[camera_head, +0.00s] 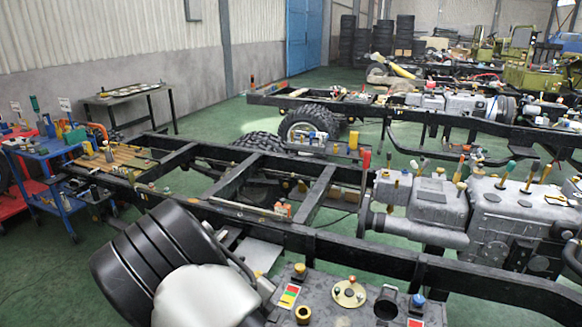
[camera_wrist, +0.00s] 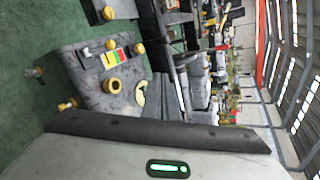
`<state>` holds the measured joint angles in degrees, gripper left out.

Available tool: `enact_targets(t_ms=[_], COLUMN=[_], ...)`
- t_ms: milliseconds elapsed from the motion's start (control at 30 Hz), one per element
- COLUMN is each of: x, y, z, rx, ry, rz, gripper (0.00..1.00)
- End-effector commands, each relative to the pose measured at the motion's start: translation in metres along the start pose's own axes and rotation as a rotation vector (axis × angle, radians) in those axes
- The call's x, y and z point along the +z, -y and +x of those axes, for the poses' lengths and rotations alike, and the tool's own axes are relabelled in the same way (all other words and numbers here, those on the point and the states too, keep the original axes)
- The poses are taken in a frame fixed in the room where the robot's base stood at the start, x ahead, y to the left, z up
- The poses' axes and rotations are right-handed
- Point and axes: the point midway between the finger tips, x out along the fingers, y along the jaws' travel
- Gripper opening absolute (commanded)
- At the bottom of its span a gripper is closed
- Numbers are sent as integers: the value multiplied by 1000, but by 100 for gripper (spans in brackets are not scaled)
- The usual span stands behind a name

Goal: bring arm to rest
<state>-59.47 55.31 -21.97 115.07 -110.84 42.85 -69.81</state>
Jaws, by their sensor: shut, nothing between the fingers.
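The wrist view is turned sideways. It shows a grey unit (camera_wrist: 87,92) with yellow knobs and a red, yellow and green label. A similar grey unit (camera_head: 330,310) with such a label and several caps is at the bottom of the head view. No object is seen held.
A long black chassis frame (camera_head: 325,240) crosses the head view close in front, with a grey engine (camera_head: 505,225) at right. A blue tool cart (camera_head: 65,180) is at left. Green floor (camera_head: 45,275) is open at lower left.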

Motion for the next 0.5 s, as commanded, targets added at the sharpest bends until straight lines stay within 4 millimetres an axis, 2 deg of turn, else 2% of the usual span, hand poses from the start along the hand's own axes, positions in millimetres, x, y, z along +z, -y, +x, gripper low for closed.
enact_targets(t_ms=[33,100,200,300,400,500], x=[-6,-25,-58,-93,-126,-153], y=[42,93,155,205,242,269], z=[-4,-13,-33,-61,-96,-136], rx=[-29,-78,-159,-251,-350,-455], ry=[-61,-160,-294,-418,-530,-635], rz=[188,477,889,1290,1682,2060], gripper=[0,0,0,0,0,0])
